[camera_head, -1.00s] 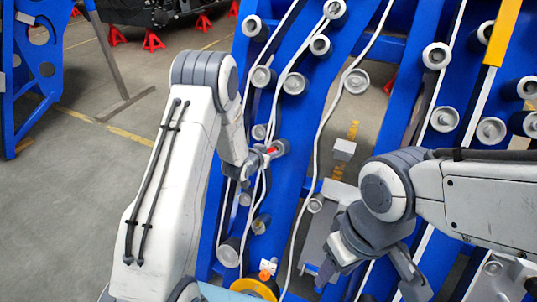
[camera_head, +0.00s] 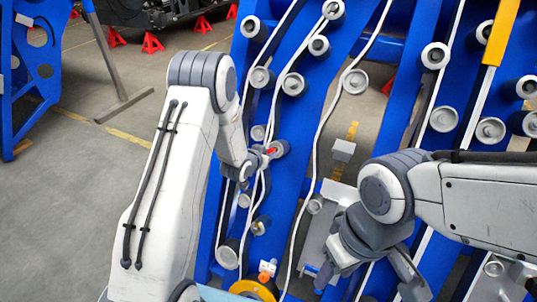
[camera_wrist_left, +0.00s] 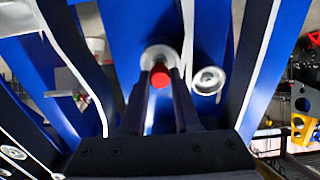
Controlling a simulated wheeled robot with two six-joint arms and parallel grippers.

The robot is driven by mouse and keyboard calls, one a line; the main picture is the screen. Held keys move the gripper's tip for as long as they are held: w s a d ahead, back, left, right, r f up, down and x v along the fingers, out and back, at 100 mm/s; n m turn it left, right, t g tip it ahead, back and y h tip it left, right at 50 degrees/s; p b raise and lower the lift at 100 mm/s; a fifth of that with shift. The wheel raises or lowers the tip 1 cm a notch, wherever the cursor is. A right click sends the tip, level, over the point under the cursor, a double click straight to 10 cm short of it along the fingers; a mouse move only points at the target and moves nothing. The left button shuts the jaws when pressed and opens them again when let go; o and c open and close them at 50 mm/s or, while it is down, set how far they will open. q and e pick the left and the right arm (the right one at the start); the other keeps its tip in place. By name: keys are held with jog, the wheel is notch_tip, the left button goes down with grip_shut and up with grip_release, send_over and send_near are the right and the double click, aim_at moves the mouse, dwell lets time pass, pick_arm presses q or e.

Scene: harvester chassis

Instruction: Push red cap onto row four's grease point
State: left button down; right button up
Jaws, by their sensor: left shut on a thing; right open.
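The red cap (camera_wrist_left: 160,76) is between the fingertips of my left gripper (camera_wrist_left: 159,92) in the left wrist view. It is lined up with a round grey roller end (camera_wrist_left: 157,55) on the blue chassis. I cannot tell whether the cap touches it. In the head view the red cap (camera_head: 270,151) shows small at the tip of my left gripper (camera_head: 262,155), against a roller (camera_head: 280,148). The grease point itself is hidden behind the cap. My right gripper (camera_head: 365,280) is open and empty at the lower right.
White belts run over several grey rollers (camera_head: 355,81) on the blue chassis (camera_head: 333,100) around my left gripper. A second roller (camera_wrist_left: 208,80) sits close to its right fingertip. A yellow bar (camera_head: 501,33) is at the upper right. Grey floor (camera_head: 70,190) is open at left.

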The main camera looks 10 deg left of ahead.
pick_arm(q)
jog(key=shift+w+f, duration=0.1)
jog(key=shift+w, duration=0.05)
jog(key=shift+b+x, duration=0.65)
jog(key=shift+x, duration=0.25)
jog(key=shift+s+a+r+p, duration=0.1)
jog(key=shift+s+r+p, duration=0.2)
jog(key=shift+s+r, duration=0.15)
jog(key=shift+p+v, duration=0.45)
jog(key=shift+v, duration=1.1)
jog(key=shift+w+f, duration=0.1)
jog(key=shift+f, duration=0.1)
jog(key=shift+b+x, duration=0.55)
jog(key=shift+x, duration=0.3)
jog(key=shift+b, duration=0.35)
jog(key=shift+b+x, duration=0.6)
jog(key=shift+x, duration=0.55)
